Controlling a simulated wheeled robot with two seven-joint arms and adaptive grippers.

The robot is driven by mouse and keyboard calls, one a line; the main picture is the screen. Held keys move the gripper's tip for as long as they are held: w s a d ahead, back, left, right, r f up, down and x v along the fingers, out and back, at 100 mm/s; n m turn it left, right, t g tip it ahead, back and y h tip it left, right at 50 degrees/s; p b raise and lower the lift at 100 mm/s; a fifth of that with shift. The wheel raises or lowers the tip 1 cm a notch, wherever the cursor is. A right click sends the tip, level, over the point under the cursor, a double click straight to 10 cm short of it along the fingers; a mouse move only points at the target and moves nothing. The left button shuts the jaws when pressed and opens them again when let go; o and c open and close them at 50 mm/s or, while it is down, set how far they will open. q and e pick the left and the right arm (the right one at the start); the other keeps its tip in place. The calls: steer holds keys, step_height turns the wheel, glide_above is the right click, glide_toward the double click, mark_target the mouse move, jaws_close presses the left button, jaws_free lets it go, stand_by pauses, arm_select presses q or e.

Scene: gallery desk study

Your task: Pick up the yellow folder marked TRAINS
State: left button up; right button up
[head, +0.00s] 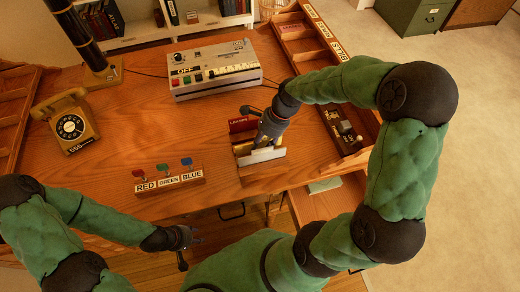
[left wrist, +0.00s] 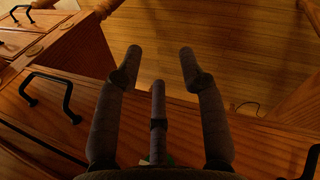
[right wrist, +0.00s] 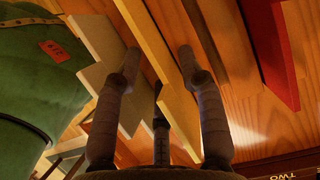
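The yellow folder (head: 242,148) stands in a small wooden rack (head: 263,172) on the desk, between a red folder (head: 242,125) and a cream-white folder (head: 262,157). I cannot read TRAINS on it. My right gripper (head: 264,138) is over the rack and hides part of the folders. In the right wrist view, the right gripper (right wrist: 159,62) is open, with the yellow folder's edge (right wrist: 152,40) running between its spread fingers. I see no clear grip. My left gripper (head: 185,245) is open and empty near the desk's front edge; its spread fingers show in the left wrist view (left wrist: 160,62).
A grey console (head: 213,70) with coloured buttons stands behind the rack. A block with RED, GREEN and BLUE switches (head: 168,181) is left of it. A wooden tray (head: 345,125) with small items lies to the right. A telephone (head: 68,122) stands far left.

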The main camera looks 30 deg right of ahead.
steer(key=shift+a+f, duration=0.1)
steer(key=shift+f, duration=0.15)
steer(key=shift+r, duration=0.1)
jaws_close()
